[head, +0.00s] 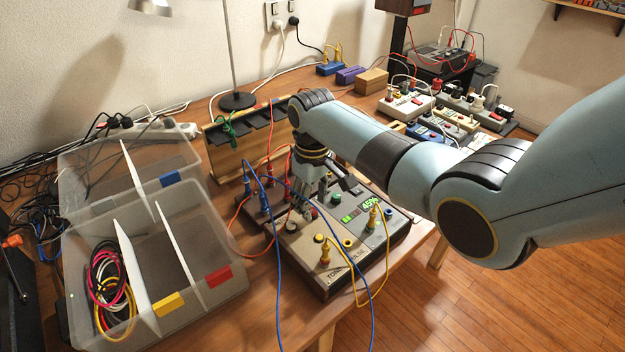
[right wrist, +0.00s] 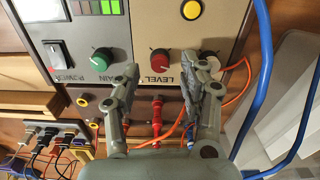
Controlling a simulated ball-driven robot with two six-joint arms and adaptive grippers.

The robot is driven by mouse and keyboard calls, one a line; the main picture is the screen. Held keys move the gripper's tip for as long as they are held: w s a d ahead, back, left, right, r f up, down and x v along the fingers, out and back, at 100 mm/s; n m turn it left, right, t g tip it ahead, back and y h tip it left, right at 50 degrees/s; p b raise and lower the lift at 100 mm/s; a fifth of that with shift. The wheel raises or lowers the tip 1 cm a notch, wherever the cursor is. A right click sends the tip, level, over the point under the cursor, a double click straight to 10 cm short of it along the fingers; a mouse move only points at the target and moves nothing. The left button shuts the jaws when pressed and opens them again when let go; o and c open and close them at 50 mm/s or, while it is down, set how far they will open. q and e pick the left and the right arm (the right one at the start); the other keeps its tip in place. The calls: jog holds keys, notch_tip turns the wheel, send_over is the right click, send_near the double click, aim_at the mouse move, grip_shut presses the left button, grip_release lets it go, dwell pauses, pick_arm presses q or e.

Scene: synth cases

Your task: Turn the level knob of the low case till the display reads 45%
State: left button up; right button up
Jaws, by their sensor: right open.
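The low case (head: 385,245) lies on the table in the head view, with cables plugged into it. Its lit display (head: 370,203) reads 45%, beside green bars. The level knob (right wrist: 161,62) is red with a white pointer mark, in the right wrist view; LEVEL is printed beside it. My right gripper (right wrist: 167,70) is open, with one finger on each side of the level knob and gaps between. In the head view the right gripper (head: 312,200) is over the case and partly hides its controls. My left gripper is not in view.
A green gain knob (right wrist: 101,59) and a power switch (right wrist: 54,53) lie left of the level knob; a yellow button (right wrist: 191,10) is above right. Blue (head: 277,270), yellow and red cables loop around the case. A divided clear box (head: 215,225) stands at left.

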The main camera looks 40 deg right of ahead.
aim_at(313, 210)
notch_tip(313, 210, up, 10)
dwell(0.3)
jog(key=shift+f, duration=0.1)
